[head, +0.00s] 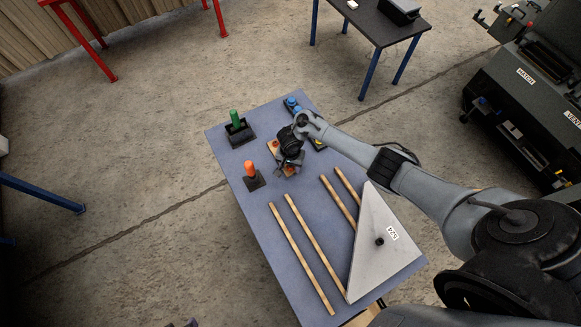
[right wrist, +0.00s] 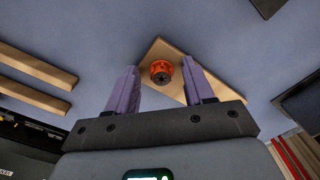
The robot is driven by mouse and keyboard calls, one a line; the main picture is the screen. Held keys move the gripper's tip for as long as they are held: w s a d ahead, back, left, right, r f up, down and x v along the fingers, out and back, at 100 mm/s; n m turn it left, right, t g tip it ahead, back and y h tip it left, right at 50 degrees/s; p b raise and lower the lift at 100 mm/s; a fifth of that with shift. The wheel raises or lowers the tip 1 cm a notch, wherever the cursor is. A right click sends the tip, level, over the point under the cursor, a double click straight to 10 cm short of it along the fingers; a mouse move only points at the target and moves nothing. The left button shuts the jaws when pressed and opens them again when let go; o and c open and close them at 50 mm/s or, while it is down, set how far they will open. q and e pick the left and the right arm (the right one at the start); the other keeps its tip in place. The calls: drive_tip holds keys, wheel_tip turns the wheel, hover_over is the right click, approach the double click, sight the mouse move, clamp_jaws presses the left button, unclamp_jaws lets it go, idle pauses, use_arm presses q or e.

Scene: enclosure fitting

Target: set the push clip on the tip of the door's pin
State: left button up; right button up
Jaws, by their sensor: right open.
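The door is a pale grey, roughly triangular panel (head: 372,262) lying at the table's right front, with a short dark pin (head: 379,241) standing up from it. An orange round piece with a dark centre, which looks like the push clip (right wrist: 161,72), sits on a small wooden board (right wrist: 152,50). My right gripper (head: 289,160) is over that board, pointing down. In the right wrist view its purple fingers (right wrist: 160,78) are open, with the orange piece showing between their tips; contact cannot be told.
An orange cylinder (head: 250,171) on a dark base and a green cylinder (head: 235,118) in a black holder stand on the table's left side. Wooden strips (head: 302,252) lie in front, some beside the door. Blue round pieces (head: 291,102) are at the far end.

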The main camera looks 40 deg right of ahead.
clamp_jaws()
drive_tip(key=shift+r, duration=0.1)
idle(0.3)
